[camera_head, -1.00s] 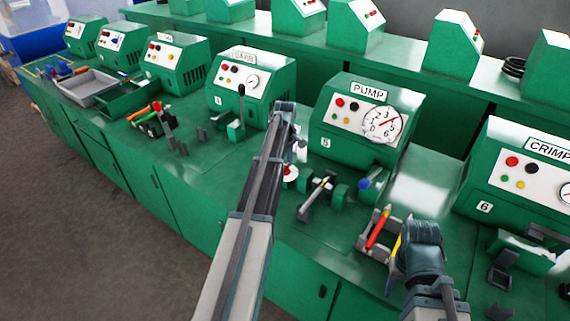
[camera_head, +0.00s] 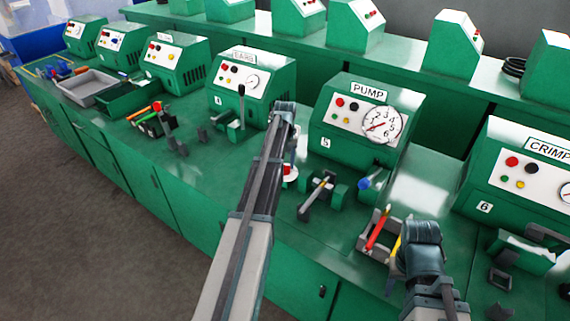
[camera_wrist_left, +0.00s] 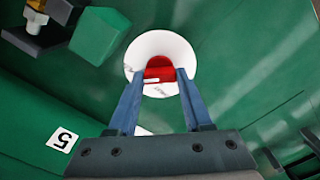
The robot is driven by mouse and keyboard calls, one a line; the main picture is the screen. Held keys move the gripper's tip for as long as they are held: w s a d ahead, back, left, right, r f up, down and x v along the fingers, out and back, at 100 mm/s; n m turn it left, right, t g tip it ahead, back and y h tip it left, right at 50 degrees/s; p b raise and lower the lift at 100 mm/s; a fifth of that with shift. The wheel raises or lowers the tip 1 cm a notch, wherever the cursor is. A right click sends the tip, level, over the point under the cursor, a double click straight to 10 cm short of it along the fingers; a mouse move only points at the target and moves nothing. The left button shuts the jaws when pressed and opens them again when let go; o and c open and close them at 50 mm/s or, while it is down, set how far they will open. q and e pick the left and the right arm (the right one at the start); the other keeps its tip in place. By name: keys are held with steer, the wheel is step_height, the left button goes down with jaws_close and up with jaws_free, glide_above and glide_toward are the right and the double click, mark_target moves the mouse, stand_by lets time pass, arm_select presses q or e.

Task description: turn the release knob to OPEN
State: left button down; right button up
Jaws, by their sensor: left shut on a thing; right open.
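The release knob is a red knob (camera_wrist_left: 158,72) on a round white dial (camera_wrist_left: 188,55) in the left wrist view. The dial's lettering is too small to read. My left gripper (camera_wrist_left: 160,76) is shut on the red knob, one finger on each side. In the head view the red knob (camera_head: 289,170) shows small beside my left arm, which partly hides it. The PUMP machine (camera_head: 333,143) stands behind it, and the needle of its gauge (camera_head: 382,124) points to the lower left. My right gripper (camera_head: 418,262) is open at the lower right, its fingers mostly hidden.
A holder (camera_head: 366,245) with red and yellow tools stands close to my right gripper. A grey lever fixture (camera_head: 316,195) and a blue-tipped part (camera_head: 368,180) lie right of the knob. The CRIMP machine (camera_head: 515,200) is at the right. The bench front left of my arm is clear.

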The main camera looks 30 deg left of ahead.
mark_target(285, 166)
stand_by(0.4)
arm_select(q)
steer(key=shift+c, duration=1.6)
jaws_free()
steer(key=shift+r, duration=0.15)
step_height(285, 166, up, 14)
steer(key=p, duration=1.4)
steer(key=shift+f, duration=0.25)
